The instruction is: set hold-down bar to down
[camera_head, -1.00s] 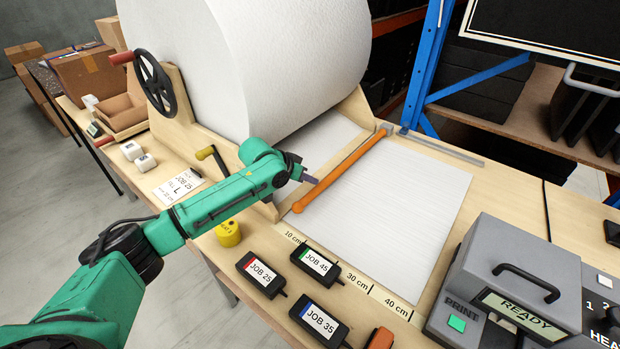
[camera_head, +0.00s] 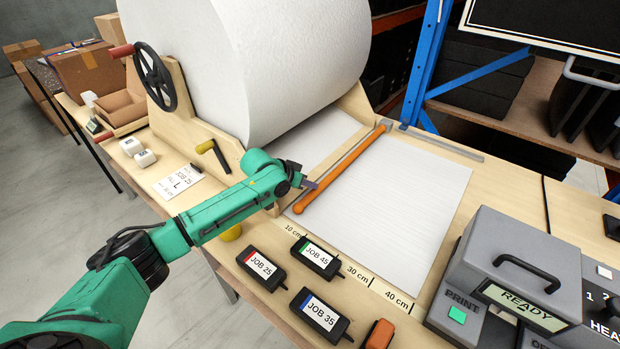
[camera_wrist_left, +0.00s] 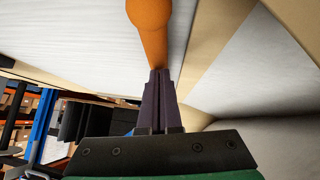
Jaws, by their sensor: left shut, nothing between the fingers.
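The hold-down bar is the orange bar (camera_head: 340,170) lying across the white sheet (camera_head: 400,200) beneath the large roll. Its rounded near end shows close up in the left wrist view (camera_wrist_left: 150,12). My left gripper (camera_head: 313,185) is shut and empty, with its fingertips just beside the near end of the bar. In the left wrist view the shut fingertips (camera_wrist_left: 160,75) point at the bar below its rounded end. Whether they touch it I cannot tell. My right gripper is not in view.
The white roll (camera_head: 250,60) stands behind the bar in a wooden frame with a black handwheel (camera_head: 155,78). Black job cartridges (camera_head: 318,257) lie on the front of the table. A grey printer (camera_head: 515,270) stands at the right. A yellow-handled lever (camera_head: 212,155) is on the frame.

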